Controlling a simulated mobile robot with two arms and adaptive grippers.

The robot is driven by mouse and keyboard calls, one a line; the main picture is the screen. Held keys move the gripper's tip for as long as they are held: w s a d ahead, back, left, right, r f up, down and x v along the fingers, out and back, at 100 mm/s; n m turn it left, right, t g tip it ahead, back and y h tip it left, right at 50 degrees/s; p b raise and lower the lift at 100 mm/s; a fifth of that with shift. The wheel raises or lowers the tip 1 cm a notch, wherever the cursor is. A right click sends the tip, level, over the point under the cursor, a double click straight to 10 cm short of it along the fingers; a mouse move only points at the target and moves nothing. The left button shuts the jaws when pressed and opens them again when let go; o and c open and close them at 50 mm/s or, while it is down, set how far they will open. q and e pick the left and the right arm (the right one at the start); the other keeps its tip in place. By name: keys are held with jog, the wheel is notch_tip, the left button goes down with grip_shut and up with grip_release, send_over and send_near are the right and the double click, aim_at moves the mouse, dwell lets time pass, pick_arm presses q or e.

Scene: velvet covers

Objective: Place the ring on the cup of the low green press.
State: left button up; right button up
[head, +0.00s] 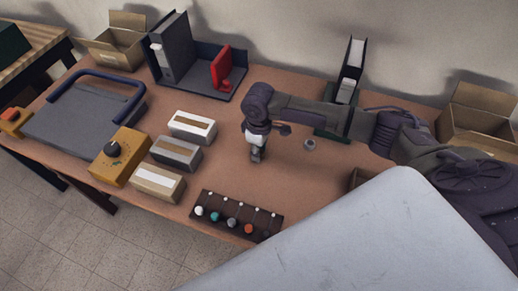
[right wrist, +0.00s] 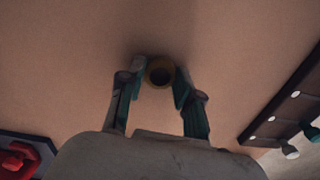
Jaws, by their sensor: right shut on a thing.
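My right gripper (head: 257,157) points down over the middle of the table. In the right wrist view its fingers (right wrist: 159,84) are shut on a small yellow ring (right wrist: 160,64) with a dark centre. The ring cannot be made out in the head view. A dark green base (head: 340,137) stands behind my right arm, with a black and white upright piece (head: 351,68) showing above the arm. The arm hides part of it. I cannot tell whether it is the low green press, and I see no cup on it. My left gripper is not in view.
A small grey round piece (head: 310,144) lies right of the gripper. A dark rack (head: 238,231) with several coloured knobs sits at the front edge. Several blocks and a yellow box (head: 120,156) stand left. A red piece (head: 222,68) stands behind.

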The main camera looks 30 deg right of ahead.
jog(key=o, duration=0.8)
jog(key=shift+o, duration=0.2)
